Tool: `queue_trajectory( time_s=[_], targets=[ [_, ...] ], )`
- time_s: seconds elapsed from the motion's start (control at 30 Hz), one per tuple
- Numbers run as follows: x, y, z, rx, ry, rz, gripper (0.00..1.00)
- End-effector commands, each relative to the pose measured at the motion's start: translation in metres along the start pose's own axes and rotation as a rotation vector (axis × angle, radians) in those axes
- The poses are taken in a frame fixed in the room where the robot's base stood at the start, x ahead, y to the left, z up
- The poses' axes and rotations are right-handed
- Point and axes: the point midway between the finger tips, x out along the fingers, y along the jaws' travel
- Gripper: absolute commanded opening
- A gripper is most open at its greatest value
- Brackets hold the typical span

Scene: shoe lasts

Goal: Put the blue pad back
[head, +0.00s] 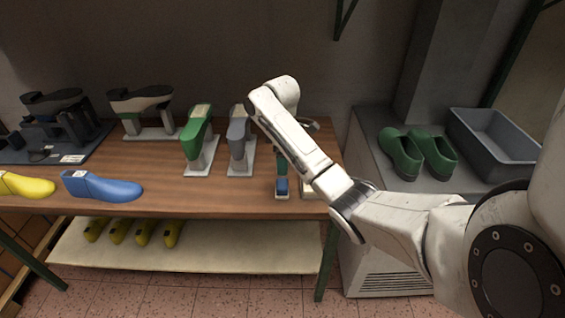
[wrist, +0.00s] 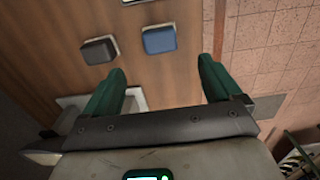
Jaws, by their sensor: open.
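The blue pad (wrist: 159,39) is a small square block on the wooden table, just beyond my fingertips in the wrist view. In the head view a small blue patch (head: 282,187) near the table's front edge looks like the same pad. My gripper (wrist: 162,68) has two green fingers spread wide with nothing between them. The pad lies ahead of the gap, apart from both fingers. In the head view my arm hides most of the gripper. A dark grey pad (wrist: 98,50) of similar shape lies left of the blue one in the wrist view.
A blue shoe last (head: 100,187) and a yellow one (head: 25,185) lie at the table's left front. Green (head: 197,135) and grey (head: 238,140) upright forms stand behind. Green shoes (head: 402,153) and a grey bin (head: 492,140) sit right. The front middle table is clear.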

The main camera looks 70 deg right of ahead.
Motion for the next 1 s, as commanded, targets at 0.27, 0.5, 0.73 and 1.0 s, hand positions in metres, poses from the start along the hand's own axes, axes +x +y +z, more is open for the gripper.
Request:
queue_trajectory(
  time_s=[0.27, 0.5, 0.73, 1.0],
  targets=[
    [0.003, -0.008, -0.009, -0.002, 0.01, -0.003, 0.91],
    [0.053, -0.109, -0.094, 0.028, 0.118, -0.037, 0.91],
    [0.102, -0.247, -0.123, 0.154, 0.183, -0.09, 0.91],
    [0.131, -0.363, -0.059, 0.333, 0.145, -0.078, 0.91]
  ],
)
